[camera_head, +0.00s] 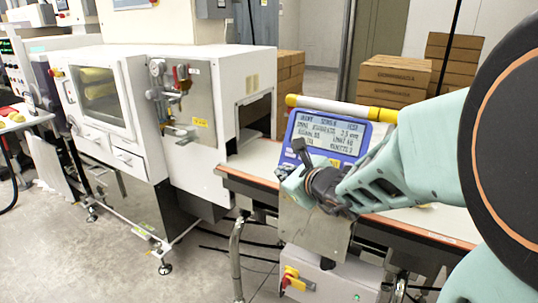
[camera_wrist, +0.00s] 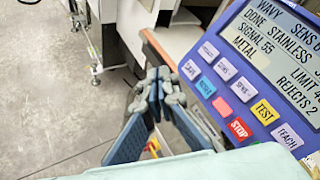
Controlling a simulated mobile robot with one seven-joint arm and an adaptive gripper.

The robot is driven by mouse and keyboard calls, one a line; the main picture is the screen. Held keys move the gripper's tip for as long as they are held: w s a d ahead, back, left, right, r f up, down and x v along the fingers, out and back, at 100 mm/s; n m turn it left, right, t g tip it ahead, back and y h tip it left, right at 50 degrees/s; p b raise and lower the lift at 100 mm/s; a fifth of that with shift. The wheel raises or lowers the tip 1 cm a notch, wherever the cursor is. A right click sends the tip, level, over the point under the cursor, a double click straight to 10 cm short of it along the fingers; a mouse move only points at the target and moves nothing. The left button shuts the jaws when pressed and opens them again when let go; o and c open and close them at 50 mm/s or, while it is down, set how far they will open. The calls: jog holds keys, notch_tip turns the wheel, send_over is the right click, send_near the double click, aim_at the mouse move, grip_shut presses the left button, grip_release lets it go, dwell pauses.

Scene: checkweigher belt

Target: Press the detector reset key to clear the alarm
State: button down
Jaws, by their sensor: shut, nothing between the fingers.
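The detector's blue control panel (camera_head: 325,135) stands above the belt, its lit screen showing several lines of text. In the wrist view the screen (camera_wrist: 280,45) reads METAL, SIGNAL 55 and REJECTS 2. Below it are a blue key (camera_wrist: 205,86), a pink key (camera_wrist: 222,108), a red STOP key (camera_wrist: 239,129), a yellow TEST key (camera_wrist: 265,112) and several white keys. I cannot read the blue and pink labels for sure. My gripper (camera_wrist: 162,80) is shut and empty, left of the keys in the wrist view, seemingly apart from them. In the head view my gripper (camera_head: 291,178) hides the panel's lower part.
A conveyor belt (camera_head: 255,160) runs beneath the panel. A yellow-capped bar (camera_head: 340,108) runs along the panel's top. A white machine cabinet (camera_head: 150,120) stands at left. Cardboard boxes (camera_head: 395,75) are stacked behind. A red and yellow switch (camera_head: 296,280) sits below the belt.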

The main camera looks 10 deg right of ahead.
jog(key=shift+d+r+m, duration=0.1)
jog(key=shift+d+m, duration=0.25)
jog(key=shift+m, duration=0.05)
jog(key=w+d+f, duration=0.4)
jog(key=w, duration=0.2)
jog(key=shift+w+d, duration=0.15)
jog(key=shift+d, duration=0.15)
jog(key=shift+w+f+b, duration=0.1)
jog(key=shift+f+b, duration=0.05)
jog(key=shift+b, duration=0.25)
dwell(1.2)
jog(key=shift+w+d+f, duration=0.1)
jog(key=shift+w+d, duration=0.1)
jog(key=shift+d, duration=0.05)
jog(key=shift+w+d+f+b, duration=0.2)
jog(key=shift+w+b, duration=0.1)
jog(key=shift+b, duration=0.15)
dwell(0.6)
jog(key=shift+r, duration=0.1)
jog(key=shift+s+a+r+b, duration=0.3)
jog(key=shift+s+a, duration=0.15)
jog(key=shift+s, duration=0.15)
